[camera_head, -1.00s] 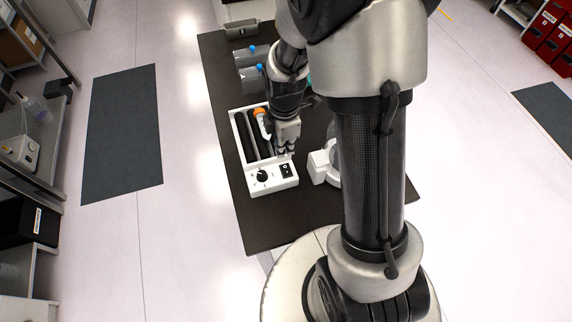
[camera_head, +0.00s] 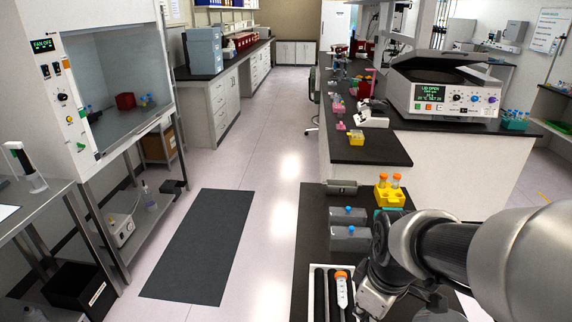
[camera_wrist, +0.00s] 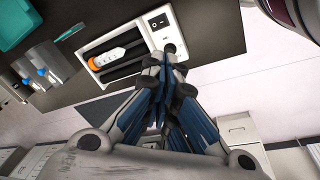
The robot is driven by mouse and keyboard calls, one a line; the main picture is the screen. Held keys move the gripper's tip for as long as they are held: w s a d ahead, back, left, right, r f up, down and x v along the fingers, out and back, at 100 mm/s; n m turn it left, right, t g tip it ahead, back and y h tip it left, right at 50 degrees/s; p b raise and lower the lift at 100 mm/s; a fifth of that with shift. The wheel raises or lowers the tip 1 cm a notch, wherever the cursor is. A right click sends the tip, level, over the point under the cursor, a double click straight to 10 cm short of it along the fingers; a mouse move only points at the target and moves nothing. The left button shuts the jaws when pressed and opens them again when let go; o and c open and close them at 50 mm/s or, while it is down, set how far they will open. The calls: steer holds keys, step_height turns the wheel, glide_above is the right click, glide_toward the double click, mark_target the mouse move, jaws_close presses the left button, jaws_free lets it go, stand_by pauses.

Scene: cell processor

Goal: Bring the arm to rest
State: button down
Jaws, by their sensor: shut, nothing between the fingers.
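My arm (camera_head: 450,245) comes in from the right in the head view, bent over the dark table (camera_head: 312,230). My gripper (camera_wrist: 168,62) is shut and empty in the wrist view, its fingertips together by the control panel of a white roller device (camera_wrist: 161,37). I cannot tell whether they touch it. An orange-capped tube (camera_wrist: 108,57) lies on the dark rollers, apart from the fingers. In the head view the tube (camera_head: 341,290) stands out beside my wrist, and the device is cut off at the lower edge; my fingertips are hidden there.
Two blue-topped containers (camera_head: 348,238) and a yellow rack (camera_head: 389,196) with orange-capped tubes stand behind my wrist. A centrifuge (camera_head: 445,90) with its lid open sits on the bench at right. Left of the table, the floor and a dark mat (camera_head: 200,245) are clear.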

steer(key=s+a+r+m+t, duration=0.1)
steer(key=s+r+m+t, duration=0.1)
steer(key=s+r+m, duration=0.6)
steer(key=s+m, duration=0.1)
steer(key=s, duration=0.3)
steer(key=shift+a+r+t, duration=0.3)
steer(key=shift+a, duration=0.1)
